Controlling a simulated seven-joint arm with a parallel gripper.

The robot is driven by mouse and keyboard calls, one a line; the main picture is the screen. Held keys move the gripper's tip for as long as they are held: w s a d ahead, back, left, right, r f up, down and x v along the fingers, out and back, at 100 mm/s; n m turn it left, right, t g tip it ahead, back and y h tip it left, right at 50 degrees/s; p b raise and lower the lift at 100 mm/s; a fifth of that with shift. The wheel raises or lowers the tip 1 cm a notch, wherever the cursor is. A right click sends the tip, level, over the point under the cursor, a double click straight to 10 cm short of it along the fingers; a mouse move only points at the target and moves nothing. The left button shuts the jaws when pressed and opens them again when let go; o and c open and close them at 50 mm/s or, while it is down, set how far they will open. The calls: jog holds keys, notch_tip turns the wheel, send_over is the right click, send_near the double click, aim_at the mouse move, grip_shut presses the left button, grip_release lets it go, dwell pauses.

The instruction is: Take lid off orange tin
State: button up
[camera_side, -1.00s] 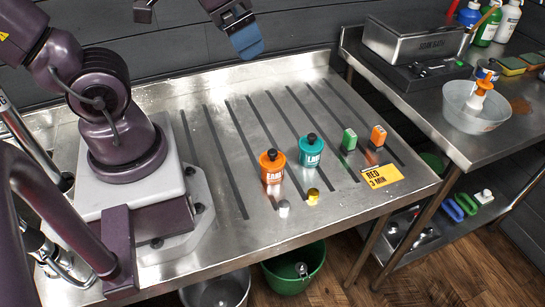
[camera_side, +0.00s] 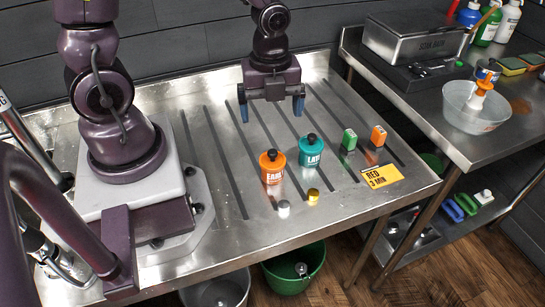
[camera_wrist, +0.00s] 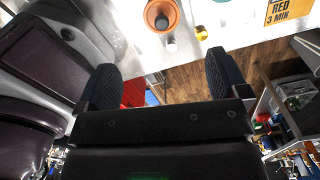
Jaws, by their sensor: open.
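The orange tin (camera_side: 272,172) stands upright on the steel drainboard with its black-knobbed lid (camera_side: 271,154) on. Its label is partly readable. In the wrist view the orange tin (camera_wrist: 161,14) is at the top edge, seen from above and partly cut off. A teal tin (camera_side: 311,153) with a black knob stands just to its right. My gripper (camera_side: 272,110) is open and empty, fingers pointing down, above the board behind the tins. In the wrist view its two fingers (camera_wrist: 160,82) are apart with nothing between them.
A small white piece (camera_side: 283,208) and a yellow piece (camera_side: 313,195) lie in front of the tins. The drainboard's left middle is clear.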

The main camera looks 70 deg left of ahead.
aim_at(272, 151)
jog(key=f, duration=1.1)
jog(key=shift+d+f, duration=0.2)
jog(key=shift+f, duration=0.2)
jog(key=shift+c, duration=0.2)
jog(key=c, duration=0.9)
